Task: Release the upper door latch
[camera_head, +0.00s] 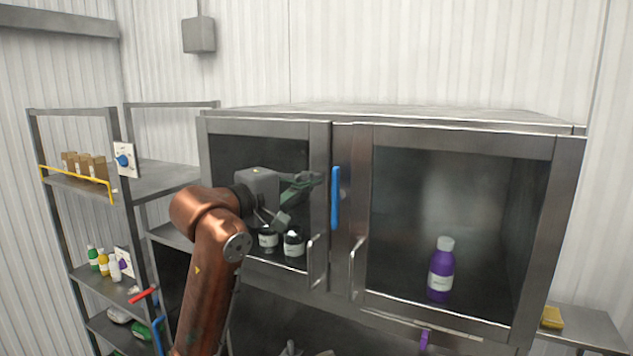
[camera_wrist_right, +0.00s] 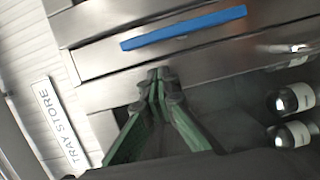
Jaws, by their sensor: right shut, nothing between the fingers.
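A blue upright bar, which looks like the upper door latch (camera_head: 336,198), is on the cabinet's steel frame between its two glass doors. The latch also shows as a slanted blue bar in the right wrist view (camera_wrist_right: 183,28). My right gripper (camera_head: 318,178) is just left of the latch's upper part in the head view, in front of the left door (camera_head: 319,200). In the right wrist view its green fingers meet at the tips (camera_wrist_right: 158,80), shut and empty, with a visible gap to the latch. My left gripper is not in view.
Dark bottles with white labels (camera_head: 293,245) stand behind the left door, and a purple bottle (camera_head: 440,270) behind the right door. Metal door handles (camera_head: 357,268) project low between the doors. A shelf rack (camera_head: 75,190) stands left. A purple piece (camera_head: 424,340) hangs below the right door.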

